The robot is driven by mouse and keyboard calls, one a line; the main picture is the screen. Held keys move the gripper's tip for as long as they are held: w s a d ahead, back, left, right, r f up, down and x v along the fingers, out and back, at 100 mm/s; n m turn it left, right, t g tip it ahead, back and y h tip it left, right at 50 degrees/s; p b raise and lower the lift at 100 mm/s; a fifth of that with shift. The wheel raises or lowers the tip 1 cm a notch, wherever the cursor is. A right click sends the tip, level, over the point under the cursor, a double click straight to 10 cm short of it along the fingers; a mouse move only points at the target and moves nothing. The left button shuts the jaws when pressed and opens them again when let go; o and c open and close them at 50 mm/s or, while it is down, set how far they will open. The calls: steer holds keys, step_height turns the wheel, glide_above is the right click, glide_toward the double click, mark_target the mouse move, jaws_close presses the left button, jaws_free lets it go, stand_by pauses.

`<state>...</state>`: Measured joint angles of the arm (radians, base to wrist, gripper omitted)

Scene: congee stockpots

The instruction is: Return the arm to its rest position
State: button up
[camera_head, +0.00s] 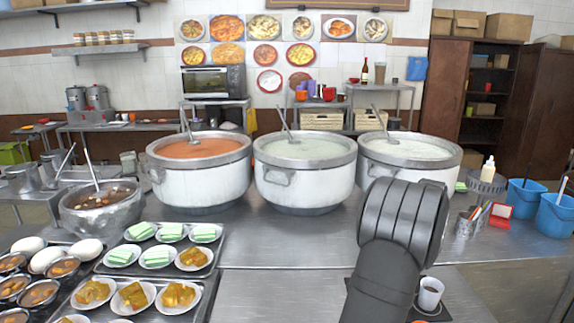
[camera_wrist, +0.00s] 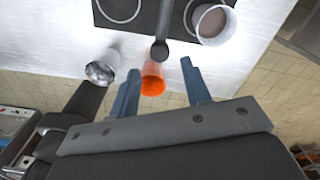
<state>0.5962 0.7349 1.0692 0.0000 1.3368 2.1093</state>
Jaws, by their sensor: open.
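My gripper (camera_wrist: 160,75) shows in the wrist view with its two blue-grey fingers spread apart and nothing gripped. An orange cup (camera_wrist: 152,80) shows in the gap between the fingers; it seems to stand beyond them, though the distance is hard to judge. In the head view my dark arm rises at the front right, bent over the steel counter, and my gripper's fingers are hidden there. A white cup with a brown drink (camera_head: 430,292) stands on a dark tray (camera_head: 443,314) close to the right of my arm.
Three large pots, left (camera_head: 199,176), middle (camera_head: 304,177) and right (camera_head: 405,155), stand behind my arm with ladles in them. Food trays (camera_head: 215,262) fill the left. Blue buckets (camera_head: 553,214) and a pen holder (camera_head: 467,226) stand at right. The counter's front middle (camera_head: 270,290) is bare.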

step_height(320, 180, down, 5)
steer(key=shift+d+f, duration=0.15)
steer(key=shift+f, duration=0.05)
steer(key=shift+d, duration=0.2)
